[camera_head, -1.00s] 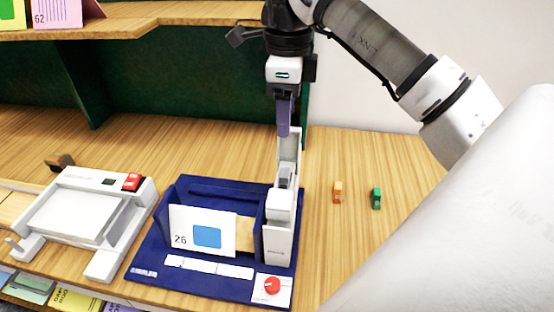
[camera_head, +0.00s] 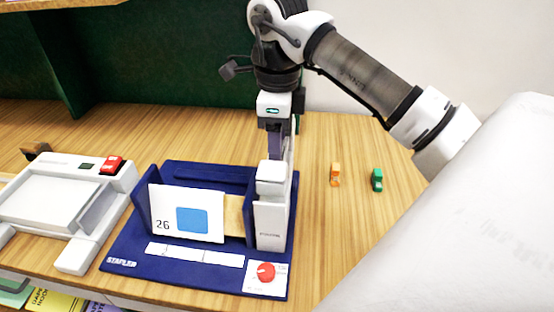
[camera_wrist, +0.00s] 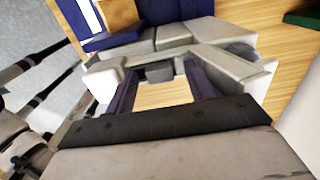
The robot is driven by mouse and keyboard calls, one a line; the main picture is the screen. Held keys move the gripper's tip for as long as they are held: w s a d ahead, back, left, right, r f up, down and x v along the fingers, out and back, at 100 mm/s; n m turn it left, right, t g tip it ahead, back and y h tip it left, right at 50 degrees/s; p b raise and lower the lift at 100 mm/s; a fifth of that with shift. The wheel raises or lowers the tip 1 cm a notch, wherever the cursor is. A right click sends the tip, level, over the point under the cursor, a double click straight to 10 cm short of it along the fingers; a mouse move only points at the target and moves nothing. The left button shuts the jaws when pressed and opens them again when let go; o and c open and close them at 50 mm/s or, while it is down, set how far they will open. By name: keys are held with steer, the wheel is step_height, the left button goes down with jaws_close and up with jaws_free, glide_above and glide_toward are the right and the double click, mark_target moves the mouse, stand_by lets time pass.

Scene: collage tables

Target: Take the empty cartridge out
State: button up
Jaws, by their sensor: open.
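A blue stapler station (camera_head: 175,262) stands on the wooden table with a white stapler unit (camera_head: 271,222) at its right side. In the head view my gripper (camera_head: 276,154) points down just behind the top of this unit, beside a narrow upright white part (camera_head: 291,150). Its fingertips are partly hidden there. In the wrist view my gripper (camera_wrist: 160,80) is open, its purple fingers on either side of a small dark grey block (camera_wrist: 159,73) at the white unit (camera_wrist: 172,38). I cannot tell whether this block is the cartridge or whether the fingers touch it.
A card marked 26 (camera_head: 170,222) stands in the station, with a red knob (camera_head: 265,271) at its front right. A small orange object (camera_head: 335,174) and a green one (camera_head: 377,180) lie to the right. A white device with a red switch (camera_head: 111,165) stands left.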

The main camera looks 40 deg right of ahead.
steer(key=c, duration=1)
steer(key=shift+c, duration=0.2)
steer(key=shift+r, duration=0.15)
